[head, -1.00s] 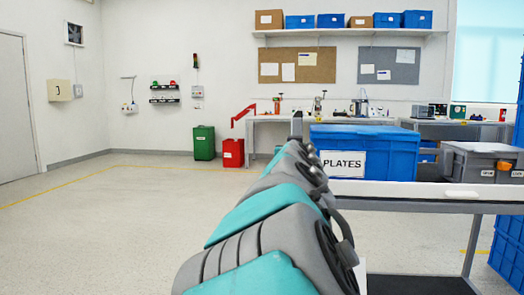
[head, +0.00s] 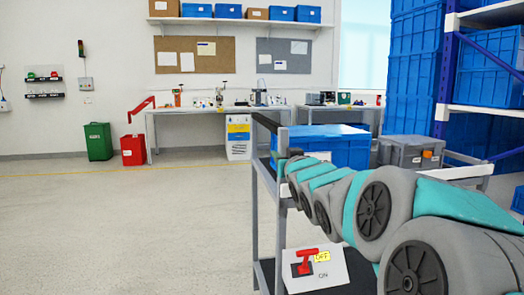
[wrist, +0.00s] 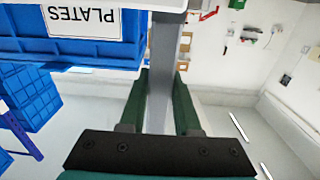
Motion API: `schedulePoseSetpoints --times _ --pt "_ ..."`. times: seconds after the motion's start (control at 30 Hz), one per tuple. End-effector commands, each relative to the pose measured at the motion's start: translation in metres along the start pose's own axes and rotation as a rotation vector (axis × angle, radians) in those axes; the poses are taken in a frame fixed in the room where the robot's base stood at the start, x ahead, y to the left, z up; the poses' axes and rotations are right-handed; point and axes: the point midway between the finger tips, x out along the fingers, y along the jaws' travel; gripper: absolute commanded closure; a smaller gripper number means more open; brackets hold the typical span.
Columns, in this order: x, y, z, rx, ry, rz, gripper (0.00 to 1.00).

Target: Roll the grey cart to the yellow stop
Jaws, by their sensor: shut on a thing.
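The grey cart (head: 280,225) stands right of centre in the head view, with upright posts, a black top handle (head: 266,122) and a lower deck. It carries a blue box (head: 335,147) labelled PLATES and a grey box (head: 405,151). My gripper (wrist: 161,85) is shut on a grey upright post (wrist: 162,50) of the cart, one green finger on each side. In the head view my arm reaches from the lower right to the cart's near corner and hides part of its side. I cannot make out a yellow stop for certain.
A white panel with a red lever (head: 306,262), marked OFF and ON, shows low at the cart. Green (head: 97,141) and red (head: 133,150) bins stand by the back bench. A blue-crate rack (head: 490,75) rises at right. Floor at left is clear, crossed by a yellow line (head: 190,165).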

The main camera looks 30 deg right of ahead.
Motion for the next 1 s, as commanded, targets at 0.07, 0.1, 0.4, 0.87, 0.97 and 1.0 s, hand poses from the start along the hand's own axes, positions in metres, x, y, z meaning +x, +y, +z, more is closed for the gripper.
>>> schedulePoseSetpoints --times 0.07,0.1,0.4,0.87,0.97,1.0 --pt "0.0 0.011 -0.002 0.005 0.001 0.001 1.0" --pt "0.0 0.015 -0.002 0.003 0.001 0.001 1.0" --pt "0.001 0.033 -0.001 0.001 0.002 0.0 1.0" --pt "0.001 0.036 -0.001 0.0 0.002 0.003 0.63" --pt "0.0 0.035 -0.001 0.0 0.002 0.002 0.52" --pt "0.0 0.035 -0.001 0.0 0.002 0.002 0.47"
